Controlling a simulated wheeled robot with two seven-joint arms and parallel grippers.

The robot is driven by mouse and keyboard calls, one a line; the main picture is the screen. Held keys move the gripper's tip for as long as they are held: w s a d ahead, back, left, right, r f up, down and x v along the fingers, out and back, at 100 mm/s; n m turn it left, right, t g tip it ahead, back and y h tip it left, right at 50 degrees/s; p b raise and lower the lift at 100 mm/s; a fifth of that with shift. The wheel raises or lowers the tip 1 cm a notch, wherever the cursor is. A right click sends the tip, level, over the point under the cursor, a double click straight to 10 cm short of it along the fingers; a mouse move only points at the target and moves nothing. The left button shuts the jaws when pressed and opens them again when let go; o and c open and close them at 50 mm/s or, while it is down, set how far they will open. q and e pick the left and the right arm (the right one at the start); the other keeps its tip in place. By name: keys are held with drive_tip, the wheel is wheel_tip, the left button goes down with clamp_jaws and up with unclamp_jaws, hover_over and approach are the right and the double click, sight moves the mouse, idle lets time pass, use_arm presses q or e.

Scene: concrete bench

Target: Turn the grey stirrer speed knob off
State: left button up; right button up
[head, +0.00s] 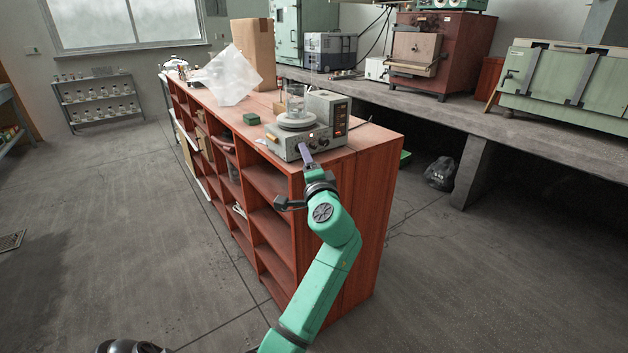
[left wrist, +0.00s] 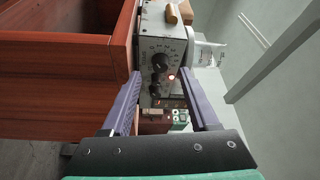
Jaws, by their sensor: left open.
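The grey stirrer (head: 290,138) stands at the near end of the red wooden shelf unit, with a glass beaker (head: 295,101) on its round plate. In the left wrist view its grey front panel (left wrist: 150,42) carries a dark round knob (left wrist: 160,62) with scale marks around it. A second, smaller dark knob (left wrist: 155,91) and a lit red lamp (left wrist: 171,77) are beside it. My left gripper (head: 304,150) is in front of this panel; its open purple fingers (left wrist: 160,74) lie on either side of the knobs in the picture. Contact cannot be told. My right gripper is not in view.
A grey box with an orange display (head: 328,113) adjoins the stirrer. A small green box (head: 251,119), a clear sheet (head: 228,77) and a cardboard box (head: 254,52) are farther along the red unit (head: 370,165).

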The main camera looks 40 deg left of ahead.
use_arm(q)
drive_tip(key=r+v, duration=0.1)
drive_tip(key=v, duration=1)
drive_tip(key=shift+f+b, duration=0.4)
drive_tip(key=shift+b, duration=0.05)
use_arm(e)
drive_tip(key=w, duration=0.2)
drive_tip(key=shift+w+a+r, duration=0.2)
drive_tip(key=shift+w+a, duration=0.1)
